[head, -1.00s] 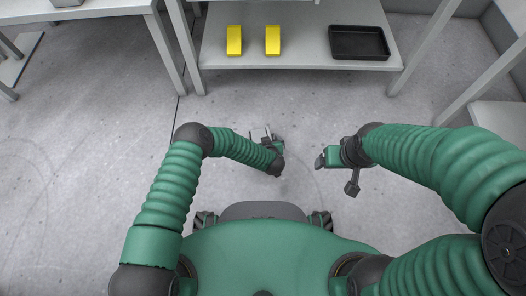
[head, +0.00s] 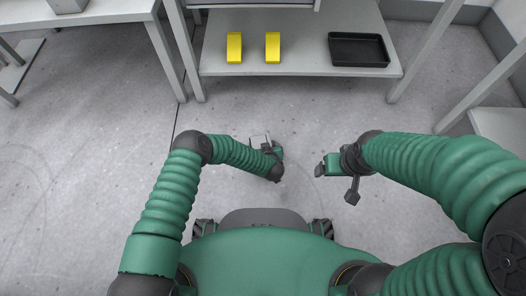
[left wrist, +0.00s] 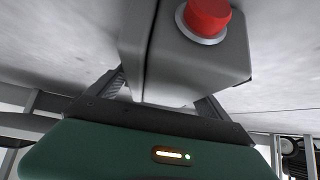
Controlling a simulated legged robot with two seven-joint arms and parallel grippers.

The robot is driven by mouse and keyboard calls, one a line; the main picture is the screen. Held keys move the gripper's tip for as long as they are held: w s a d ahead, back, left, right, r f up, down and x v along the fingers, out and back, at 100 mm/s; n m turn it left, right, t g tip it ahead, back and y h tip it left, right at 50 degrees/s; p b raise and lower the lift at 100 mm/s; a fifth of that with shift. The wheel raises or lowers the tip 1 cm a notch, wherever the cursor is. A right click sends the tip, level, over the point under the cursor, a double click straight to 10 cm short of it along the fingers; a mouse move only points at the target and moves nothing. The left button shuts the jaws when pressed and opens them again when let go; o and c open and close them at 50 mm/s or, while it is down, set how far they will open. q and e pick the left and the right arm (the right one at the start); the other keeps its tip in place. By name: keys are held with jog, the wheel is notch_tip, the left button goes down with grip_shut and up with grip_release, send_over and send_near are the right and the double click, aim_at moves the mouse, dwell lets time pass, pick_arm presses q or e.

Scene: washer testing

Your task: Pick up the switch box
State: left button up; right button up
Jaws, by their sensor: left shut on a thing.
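The switch box (left wrist: 195,60) is a grey box with a round red button (left wrist: 208,14) on top, seen large in the left wrist view. My left gripper (left wrist: 160,90) is shut on it, with a dark finger on either side. In the head view my left gripper (head: 263,144) is low in front of my base, with a small light grey part of the box (head: 259,140) showing; the button is not visible there. My right gripper (head: 322,165) is to the right, apart from the box; its jaw opening is unclear.
A table ahead has a lower shelf (head: 300,68) with two yellow blocks (head: 234,48) (head: 272,48) and a black tray (head: 358,50). Another table (head: 110,20) stands at the left, with a grey object (head: 68,4) on it. The floor (head: 80,150) between is clear.

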pick_arm(q)
jog(key=shift+r, duration=0.1)
notch_tip(320, 180, up, 4)
jog(key=p, duration=0.4)
jog(key=shift+f, duration=0.2)
jog(key=shift+s+d+r+p, duration=0.1)
jog(key=shift+s+r+p, duration=0.15)
jog(key=shift+s+p, duration=0.4)
jog(key=s+p, duration=0.2)
jog(key=s, duration=0.2)
jog(key=s+p, duration=0.3)
jog(key=s, duration=0.2)
jog(key=s+r+p, duration=0.1)
jog(key=s+p, duration=0.2)
jog(key=s, duration=0.2)
jog(key=shift+s+f, duration=0.15)
jog(key=shift+s, duration=0.25)
